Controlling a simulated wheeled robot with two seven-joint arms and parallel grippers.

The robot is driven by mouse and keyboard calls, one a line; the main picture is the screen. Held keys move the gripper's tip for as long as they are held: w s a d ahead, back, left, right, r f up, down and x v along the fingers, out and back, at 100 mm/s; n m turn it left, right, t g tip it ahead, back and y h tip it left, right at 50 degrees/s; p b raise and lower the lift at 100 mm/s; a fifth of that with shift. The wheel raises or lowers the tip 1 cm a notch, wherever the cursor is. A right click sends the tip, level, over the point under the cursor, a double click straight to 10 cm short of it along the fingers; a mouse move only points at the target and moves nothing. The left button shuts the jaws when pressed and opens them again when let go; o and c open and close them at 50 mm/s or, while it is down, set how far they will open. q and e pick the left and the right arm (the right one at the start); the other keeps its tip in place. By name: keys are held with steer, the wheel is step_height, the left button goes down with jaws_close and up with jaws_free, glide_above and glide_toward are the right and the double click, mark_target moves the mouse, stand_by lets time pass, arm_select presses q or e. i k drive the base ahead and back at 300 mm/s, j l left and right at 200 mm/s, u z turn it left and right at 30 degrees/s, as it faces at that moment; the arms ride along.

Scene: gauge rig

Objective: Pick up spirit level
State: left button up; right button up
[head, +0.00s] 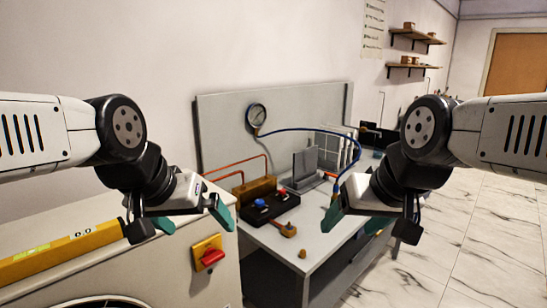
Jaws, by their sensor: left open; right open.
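The spirit level (62,249) is a long yellow bar with a greenish vial window and a dark end cap. It lies on top of a white cabinet at the lower left, and its left end runs out of the picture. My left gripper (192,219) is open and empty, just right of the level's right end, with one dark finger part overlapping that end in the picture. I cannot tell whether they touch. My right gripper (355,219) is open and empty, in front of the grey workbench's right side, far from the level.
The white cabinet (190,287) has a red knob on a yellow plate (208,254). A gauge (256,114) is on the back panel.

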mark_target(15, 268)
steer(key=u, duration=1.3)
steer(key=k+j+z, duration=0.2)
steer(key=z, duration=0.15)
